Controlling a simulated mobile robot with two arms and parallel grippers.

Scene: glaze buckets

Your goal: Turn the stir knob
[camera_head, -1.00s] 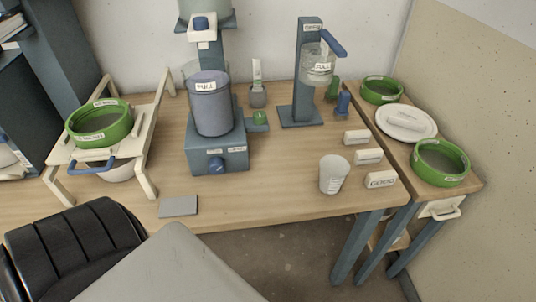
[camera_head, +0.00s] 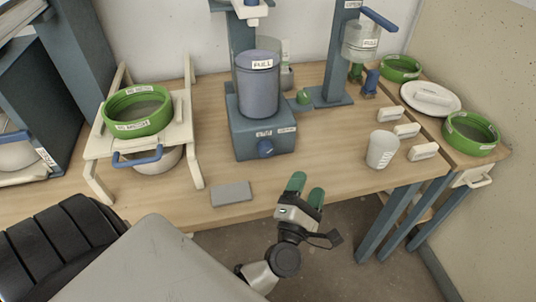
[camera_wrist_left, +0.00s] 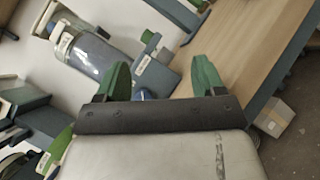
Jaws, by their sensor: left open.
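The blue knob (camera_head: 265,148) is on the front of the blue-grey machine base (camera_head: 250,129), between two small labels too small to read surely. A grey bucket labelled FULL (camera_head: 258,88) stands on this base. My left gripper (camera_head: 306,187) is open and empty, in front of the table edge, below and right of the knob and apart from it. In the left wrist view, its green fingers (camera_wrist_left: 160,80) are spread, with a blue part, likely the knob (camera_wrist_left: 145,94), showing partly between them. The bucket (camera_wrist_left: 90,55) lies tilted in that view. My right gripper is not in view.
A white stand (camera_head: 186,137) with a green sieve (camera_head: 138,110) is at the left. A grey slab (camera_head: 231,194) lies near the front edge. A white cup (camera_head: 382,149) and several white blocks are at the right.

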